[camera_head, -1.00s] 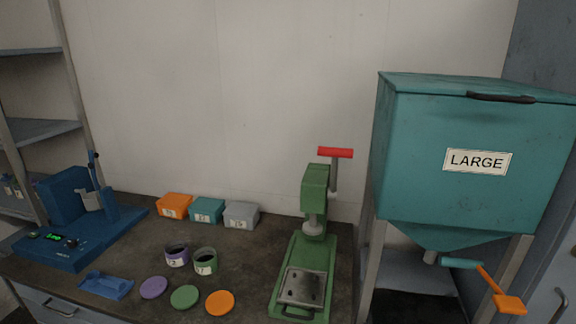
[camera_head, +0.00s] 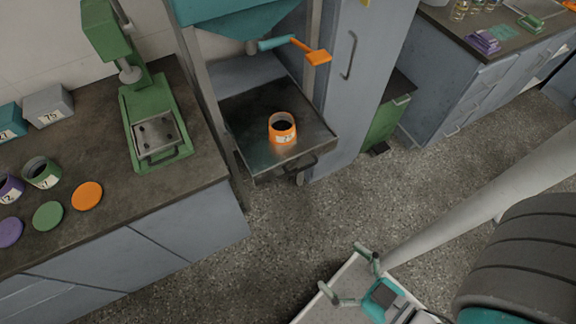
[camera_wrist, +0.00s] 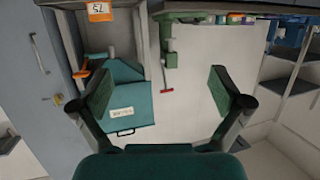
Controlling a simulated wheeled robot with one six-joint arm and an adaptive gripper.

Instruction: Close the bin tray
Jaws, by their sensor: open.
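The bin tray (camera_head: 245,150) is a dark metal tray under the teal bin (camera_head: 245,18). It sticks out past the bin's legs, with a dark handle (camera_head: 300,166) on its front edge. An orange jar (camera_head: 283,130) with a white label stands on the tray, open at the top. My gripper (camera_head: 348,272) is above the floor, in front of the tray and apart from it, open and empty. In the wrist view, my gripper (camera_wrist: 160,92) shows its two fingers wide apart. The teal bin (camera_wrist: 130,95) appears upside down there, with the labelled orange jar (camera_wrist: 99,12) at the top.
A bench with a green press (camera_head: 160,130), lids and jars stands left of the tray. A grey cabinet (camera_head: 355,75) stands close on its right. An orange lever (camera_head: 318,57) hangs above the tray. The speckled floor (camera_head: 270,225) in front is clear.

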